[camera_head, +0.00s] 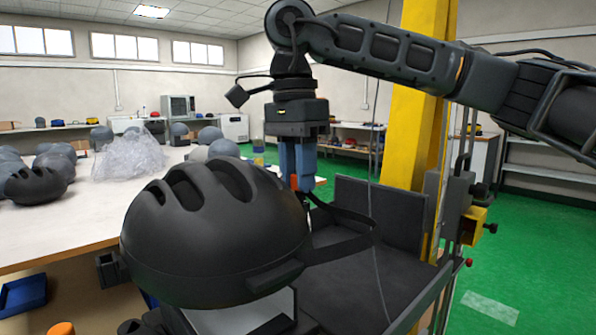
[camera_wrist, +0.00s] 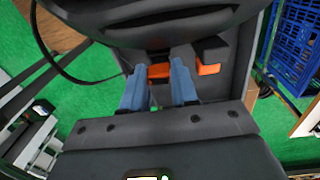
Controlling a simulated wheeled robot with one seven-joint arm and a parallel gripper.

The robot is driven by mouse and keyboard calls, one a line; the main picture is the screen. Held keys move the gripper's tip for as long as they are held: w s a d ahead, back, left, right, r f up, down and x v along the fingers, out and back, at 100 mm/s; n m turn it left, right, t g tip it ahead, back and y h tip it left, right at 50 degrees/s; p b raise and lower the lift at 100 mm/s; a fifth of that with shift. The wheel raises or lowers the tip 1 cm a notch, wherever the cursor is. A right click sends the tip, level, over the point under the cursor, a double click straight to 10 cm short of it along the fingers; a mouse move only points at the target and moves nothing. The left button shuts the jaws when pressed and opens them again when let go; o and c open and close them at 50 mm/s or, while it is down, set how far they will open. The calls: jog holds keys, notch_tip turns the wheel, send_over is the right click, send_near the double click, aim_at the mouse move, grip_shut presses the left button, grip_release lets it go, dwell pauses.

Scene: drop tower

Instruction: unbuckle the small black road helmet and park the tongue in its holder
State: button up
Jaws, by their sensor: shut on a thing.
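The black road helmet (camera_head: 215,235) sits on a support in the foreground, and its dark edge (camera_wrist: 160,25) crosses the top of the wrist view. A black strap (camera_head: 345,240) loops out at its right side. My gripper (camera_head: 297,185) points down just behind the helmet's right side. In the wrist view, its blue fingers (camera_wrist: 159,80) are closed on a small orange piece (camera_wrist: 159,71), which looks like the buckle tongue. A dark block with a second orange part (camera_wrist: 209,69) lies just to the right; I cannot tell whether it is the buckle or the holder.
A yellow column (camera_head: 415,120) with metal rails stands behind and right of the helmet. A dark panel (camera_head: 380,215) stands beside it. A table at left holds several helmets (camera_head: 35,186) and a clear plastic bag (camera_head: 130,155). A blue crate (camera_wrist: 295,45) shows at the wrist view's right.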

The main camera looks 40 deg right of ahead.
jog(key=shift+f+b, duration=0.35)
jog(key=shift+f, duration=0.15)
dwell(0.7)
jog(key=o, duration=0.9)
jog(key=shift+r, duration=0.15)
jog(key=d+r+p, duration=0.3)
jog(key=r+p, duration=0.4)
jog(key=r, duration=0.2)
jog(key=shift+s+r, duration=0.15)
jog(key=shift+r, duration=0.2)
dwell(0.9)
dwell(0.5)
